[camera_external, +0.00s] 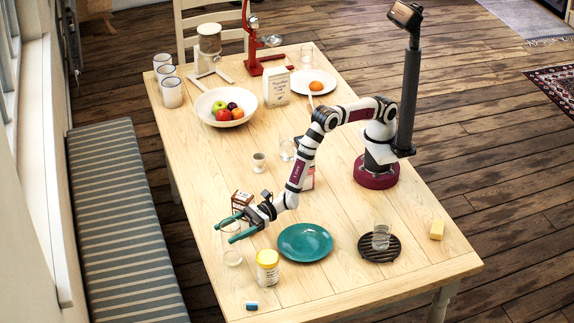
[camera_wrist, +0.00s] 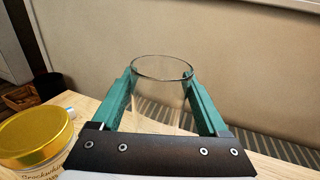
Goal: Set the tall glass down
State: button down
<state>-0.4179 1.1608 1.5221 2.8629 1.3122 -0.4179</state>
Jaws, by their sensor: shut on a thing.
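The tall glass (camera_external: 233,257) is clear and upright at the left edge of the table, in the external view. My gripper (camera_external: 225,233) reaches in from the right with its teal fingers shut on the glass, one on each side. In the wrist view the glass (camera_wrist: 160,92) stands between the two fingers (camera_wrist: 160,76), its rim a little above the fingertips. Its lower part is hidden there by the gripper body. I cannot tell whether its base touches the table.
A yellow-lidded jar (camera_external: 267,267) stands close by, right of the glass; its gold lid (camera_wrist: 35,135) fills the wrist view's lower left. A teal plate (camera_external: 305,242) lies further right. A blue item (camera_external: 252,306) lies near the front edge.

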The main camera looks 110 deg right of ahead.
jog(key=shift+f, duration=0.9)
